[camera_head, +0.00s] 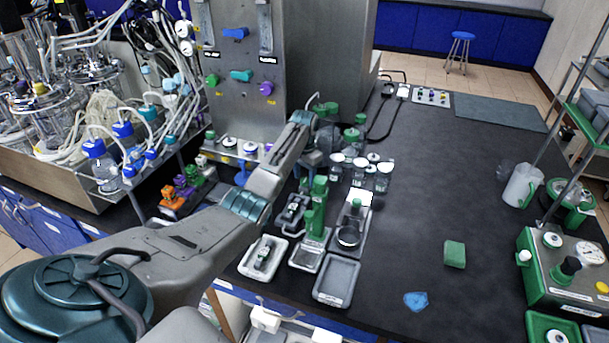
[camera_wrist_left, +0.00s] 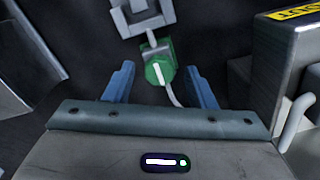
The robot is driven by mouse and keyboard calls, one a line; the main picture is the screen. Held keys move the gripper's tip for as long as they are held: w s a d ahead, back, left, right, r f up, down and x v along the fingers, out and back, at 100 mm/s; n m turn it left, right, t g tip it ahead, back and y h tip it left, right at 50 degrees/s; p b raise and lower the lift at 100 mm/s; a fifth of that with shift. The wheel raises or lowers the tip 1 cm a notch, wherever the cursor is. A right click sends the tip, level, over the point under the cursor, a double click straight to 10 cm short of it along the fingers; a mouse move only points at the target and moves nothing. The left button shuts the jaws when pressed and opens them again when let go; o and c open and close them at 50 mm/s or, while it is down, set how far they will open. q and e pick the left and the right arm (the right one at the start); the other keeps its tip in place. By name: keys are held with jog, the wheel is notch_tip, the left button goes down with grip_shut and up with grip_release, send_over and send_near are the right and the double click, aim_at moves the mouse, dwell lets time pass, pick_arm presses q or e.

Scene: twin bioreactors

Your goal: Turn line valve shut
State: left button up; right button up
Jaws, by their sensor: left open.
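In the left wrist view a green valve knob (camera_wrist_left: 158,71) with a white line across its face sits between the fingertips of my left gripper (camera_wrist_left: 158,67). The white line runs nearly up and down in the picture, tilted slightly. The two blue fingers are open, one on each side of the knob, with a gap on both sides. A grey bracket joins the knob above, and a pale tube runs from it below. In the camera_head view my left gripper (camera_head: 318,155) is at the back left of the bench, partly hidden by its arm; I cannot make out the knob there. My right gripper does not show.
A steel panel (camera_head: 235,105) with coloured knobs stands left of the gripper. Jars (camera_head: 383,178), green stands and grey trays (camera_head: 337,280) crowd the bench in front. A green block (camera_head: 454,254) and blue cloth (camera_head: 416,301) lie on the mostly clear right bench.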

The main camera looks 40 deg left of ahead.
pick_arm(q)
jog(key=shift+s+f, duration=0.15)
jog(key=shift+f, duration=0.15)
jog(key=c, duration=1)
jog(key=shift+o, duration=0.2)
